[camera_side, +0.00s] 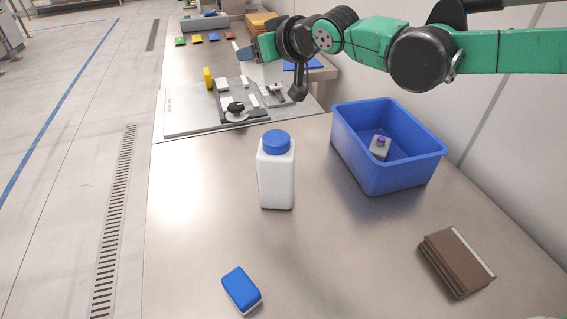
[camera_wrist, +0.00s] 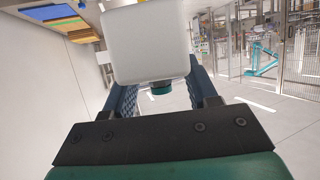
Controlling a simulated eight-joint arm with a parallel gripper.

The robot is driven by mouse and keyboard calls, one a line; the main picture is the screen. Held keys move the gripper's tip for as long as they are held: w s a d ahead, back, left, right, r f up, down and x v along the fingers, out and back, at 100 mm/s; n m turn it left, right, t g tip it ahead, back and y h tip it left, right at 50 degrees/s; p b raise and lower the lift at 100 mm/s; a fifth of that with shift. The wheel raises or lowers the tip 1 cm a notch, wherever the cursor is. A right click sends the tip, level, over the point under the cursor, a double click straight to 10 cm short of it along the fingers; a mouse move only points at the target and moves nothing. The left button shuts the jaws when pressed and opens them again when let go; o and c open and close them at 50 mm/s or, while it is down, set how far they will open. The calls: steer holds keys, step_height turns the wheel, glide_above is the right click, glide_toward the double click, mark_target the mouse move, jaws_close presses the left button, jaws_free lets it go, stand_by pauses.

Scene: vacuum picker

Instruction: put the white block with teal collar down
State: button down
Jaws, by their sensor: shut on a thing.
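The white block with teal collar (camera_wrist: 147,42) fills the upper middle of the wrist view, its pale face towards the camera. A bit of teal shows at its lower edge, between the dark blue fingers. My gripper (camera_wrist: 158,88) is shut on the block, one finger on each side. In the side view my gripper (camera_side: 260,48) is at the far end of the bench, above the grey fixture board (camera_side: 185,118). The block is hard to make out there, and its height above the board cannot be told.
A white bottle with a blue cap (camera_side: 276,178) stands mid-bench. A blue bin (camera_side: 388,174) to its right holds a small pale item with a purple top (camera_side: 380,146). A blue-and-white sponge (camera_side: 241,288) and a brown stack (camera_side: 457,262) lie nearer. The front middle is clear.

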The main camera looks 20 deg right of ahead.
steer(key=s+a+n+g+y, duration=0.3)
steer(key=s+a+n+y, duration=0.2)
steer(key=s+a, duration=0.75)
steer(key=f, duration=0.5)
steer(key=a+f, duration=0.1)
steer(key=f, duration=0.4)
steer(key=w+f, duration=0.1)
steer(key=f, duration=0.4)
steer(key=shift+w+a+f, duration=0.1)
steer(key=shift+a+f, duration=0.05)
steer(key=shift+a, duration=0.25)
steer(key=shift+f, duration=2.2)
steer(key=shift+f, duration=0.15)
steer(key=shift+c, duration=1.2)
jaws_free()
